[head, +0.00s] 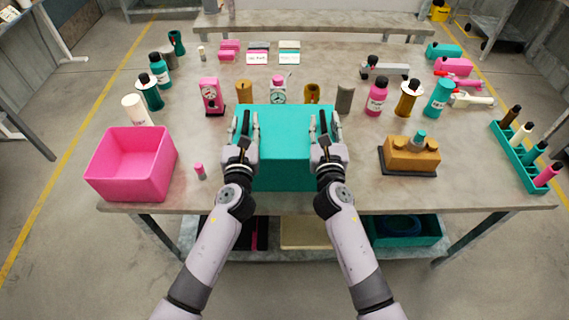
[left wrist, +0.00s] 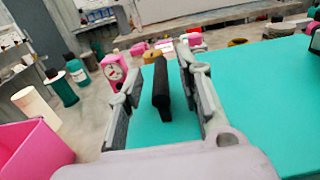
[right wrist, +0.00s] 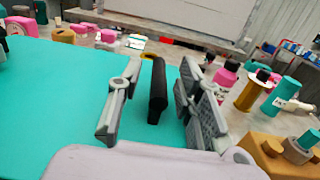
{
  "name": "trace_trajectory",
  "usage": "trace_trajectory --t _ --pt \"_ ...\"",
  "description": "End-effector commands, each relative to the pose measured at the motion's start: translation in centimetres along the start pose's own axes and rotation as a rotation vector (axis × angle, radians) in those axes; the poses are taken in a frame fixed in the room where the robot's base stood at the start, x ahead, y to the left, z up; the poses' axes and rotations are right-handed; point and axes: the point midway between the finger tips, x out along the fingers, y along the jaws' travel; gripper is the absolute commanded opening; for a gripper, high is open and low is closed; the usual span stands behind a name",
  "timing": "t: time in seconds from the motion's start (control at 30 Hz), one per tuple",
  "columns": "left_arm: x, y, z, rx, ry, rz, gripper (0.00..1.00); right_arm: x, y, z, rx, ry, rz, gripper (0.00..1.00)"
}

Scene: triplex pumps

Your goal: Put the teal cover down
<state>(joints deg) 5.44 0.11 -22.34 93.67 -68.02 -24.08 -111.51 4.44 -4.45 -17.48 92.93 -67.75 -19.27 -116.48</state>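The teal cover (head: 285,150) is a large box shape at the front middle of the table, seemingly resting level on the tabletop; its underside is hidden. It has a black handle near each side. My left gripper (head: 243,130) is open around the left handle (left wrist: 162,85), with gaps showing between the handle and both fingers in the left wrist view. My right gripper (head: 327,130) is open around the right handle (right wrist: 158,92), also with gaps on both sides. The cover fills the lower part of both wrist views (left wrist: 265,100) (right wrist: 55,90).
An orange pump block (head: 411,153) sits to the right. Gauges, bottles and cylinders line up behind it. A teal rack (head: 522,160) stands at the far right.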

Motion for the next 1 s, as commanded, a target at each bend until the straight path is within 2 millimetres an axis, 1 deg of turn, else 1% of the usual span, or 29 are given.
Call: trace_trajectory --t 0.17,0.4,0.53,0.63,0.77,0.87,1.0 --pt "-2.8 0.0 -0.2 0.000 0.004 0.000 0.33 0.0 0.0 0.0 0.000 0.000 0.000 0.33" --pt "-8.0 0.0 -0.2 0.001 0.004 0.000 0.33 0.0 0.0 0.0 0.000 0.000 0.000 0.33" --pt "-10.1 0.0 -0.2 0.001 0.004 -0.001 0.33 0.0 0.0 0.0 0.000 0.000 0.000 0.33" --pt "-11.0 0.0 -0.1 0.001 0.003 0.000 0.33 0.0 0.0 0.0 0.000 0.000 0.000 0.33" --pt "-11.6 0.0 -0.1 0.000 0.002 0.001 0.33 -0.4 0.0 -0.1 -0.001 0.001 0.000 0.33" --pt "-11.6 0.0 -0.1 0.000 0.002 0.001 0.33 -1.7 -0.1 -0.1 -0.002 0.002 -0.001 0.33" --pt "-11.6 0.0 -0.1 0.000 0.002 0.001 0.33 -4.5 0.0 -0.1 -0.002 0.002 0.001 0.33"
